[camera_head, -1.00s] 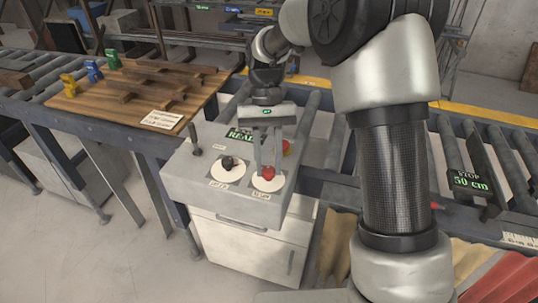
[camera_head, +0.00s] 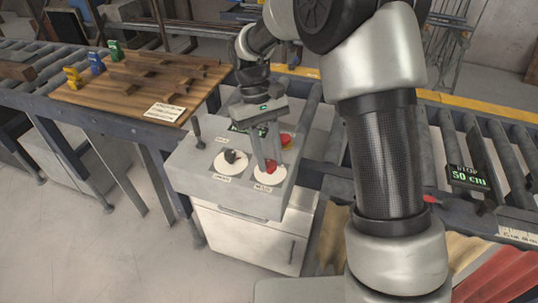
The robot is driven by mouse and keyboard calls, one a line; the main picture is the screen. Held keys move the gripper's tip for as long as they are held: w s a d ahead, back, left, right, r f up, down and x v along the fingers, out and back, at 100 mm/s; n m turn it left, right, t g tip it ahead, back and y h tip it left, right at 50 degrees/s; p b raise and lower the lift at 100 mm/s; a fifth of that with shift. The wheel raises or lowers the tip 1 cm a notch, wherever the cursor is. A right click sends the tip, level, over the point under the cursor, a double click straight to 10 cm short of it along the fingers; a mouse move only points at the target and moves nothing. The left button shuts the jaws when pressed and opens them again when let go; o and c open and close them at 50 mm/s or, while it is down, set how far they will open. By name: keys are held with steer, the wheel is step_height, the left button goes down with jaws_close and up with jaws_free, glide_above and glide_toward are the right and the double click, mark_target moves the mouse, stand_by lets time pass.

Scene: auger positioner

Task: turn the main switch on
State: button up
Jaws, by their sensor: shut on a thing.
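The grey control box (camera_head: 180,180) stands in the middle of the view. On its top front right is a red knob (camera_head: 270,168) on a round white plate, which I take to be the main switch; its label is too small to read surely. My gripper (camera_head: 268,163) points down and its fingers are shut on the red knob, partly hiding it. The gripper is turned at a slant to the box. A black knob (camera_head: 231,156) on another white plate sits to the left of it.
A short dark post (camera_head: 197,131) stands at the box's left edge. A wooden board (camera_head: 130,90) with coloured pieces lies at back left. A stop with a "50 cm" display (camera_head: 468,178) is on the rollers at right.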

steer(key=o, duration=1)
steer(key=p+v, duration=0.1)
steer(key=v, duration=1.6)
steer(key=shift+w+r, duration=0.15)
steer(key=shift+r, duration=0.05)
